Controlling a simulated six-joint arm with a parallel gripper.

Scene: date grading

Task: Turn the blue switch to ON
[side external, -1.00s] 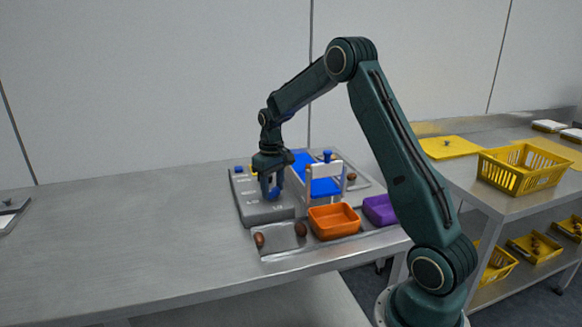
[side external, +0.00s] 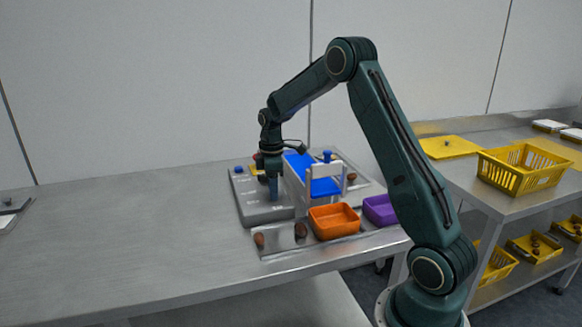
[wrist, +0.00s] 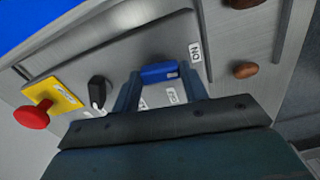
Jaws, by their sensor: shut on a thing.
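The blue switch (wrist: 158,72) is a bar-shaped handle on the grey control panel (side external: 262,213). In the wrist view it lies between the two fingers of my gripper (wrist: 158,88), which is shut on it. The right end of the handle, with a small pale mark, is close to the white ON label (wrist: 195,52). Another white label (wrist: 173,97) lies below the handle, near the right finger. In the side view my gripper (side external: 273,198) points straight down at the panel and hides the switch.
A black knob (wrist: 97,90) and a red button (wrist: 30,117) on a yellow plate are left of the switch. An orange bin (side external: 334,221) and purple bin (side external: 379,210) stand right of the panel. Brown dates (side external: 300,231) lie in front.

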